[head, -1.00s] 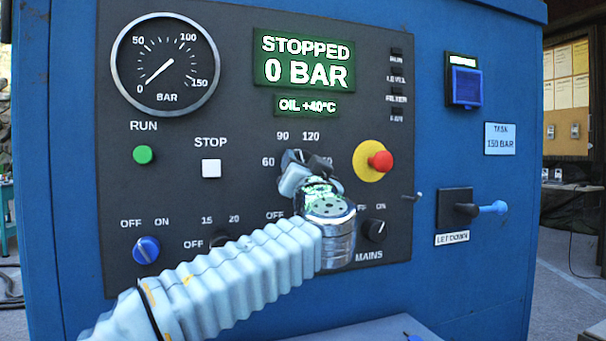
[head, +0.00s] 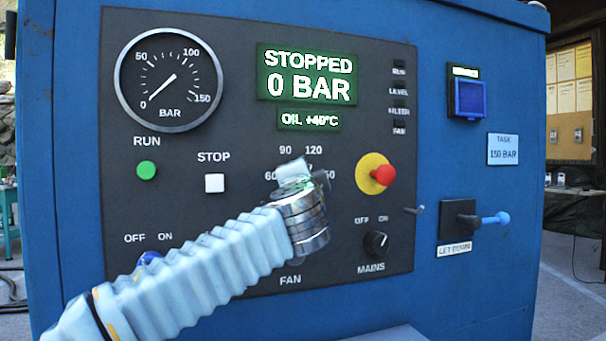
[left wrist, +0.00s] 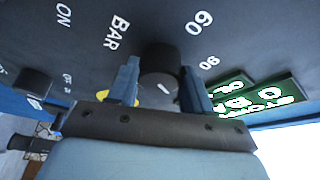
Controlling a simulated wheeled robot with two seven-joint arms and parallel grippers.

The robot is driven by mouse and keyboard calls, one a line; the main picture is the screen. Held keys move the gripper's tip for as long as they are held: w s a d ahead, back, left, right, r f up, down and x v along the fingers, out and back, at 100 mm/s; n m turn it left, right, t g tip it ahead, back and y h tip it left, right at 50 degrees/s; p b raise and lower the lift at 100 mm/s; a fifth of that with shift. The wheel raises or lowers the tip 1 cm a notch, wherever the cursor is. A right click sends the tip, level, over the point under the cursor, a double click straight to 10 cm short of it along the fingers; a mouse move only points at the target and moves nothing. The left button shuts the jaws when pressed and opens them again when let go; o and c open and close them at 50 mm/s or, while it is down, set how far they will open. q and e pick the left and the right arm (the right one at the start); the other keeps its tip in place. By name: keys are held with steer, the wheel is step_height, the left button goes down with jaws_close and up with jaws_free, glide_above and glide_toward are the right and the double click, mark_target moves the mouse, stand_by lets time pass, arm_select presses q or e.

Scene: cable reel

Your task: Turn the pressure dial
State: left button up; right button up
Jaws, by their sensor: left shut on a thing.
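The pressure dial (left wrist: 160,62) is a dark round knob on the panel, with labels such as 60, 90 and 120 around it. In the left wrist view it sits between the two fingers of my left gripper (left wrist: 157,88), which is shut on it. A pale pointer mark shows on its face. In the head view my left gripper (head: 295,178) and wrist cover the dial. The display (head: 307,75) reads STOPPED, 0 BAR, OIL +40°C. The gauge (head: 168,80) needle lies near the low end. My right gripper is not in view.
A red mushroom button (head: 383,175) on a yellow disc sticks out right of the dial. The green run button (head: 147,170) and white stop button (head: 214,183) are at left. The mains knob (head: 376,243) is lower right; the let-down lever (head: 490,220) is farther right.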

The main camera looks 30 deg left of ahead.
arm_select(q)
steer(key=shift+m, duration=0.3)
steer(key=o, duration=1)
steer(key=shift+o, duration=0.2)
steer(key=b+v, duration=0.3)
steer(key=v, duration=1)
steer(key=shift+s+d, duration=0.15)
steer(key=shift+s, duration=0.25)
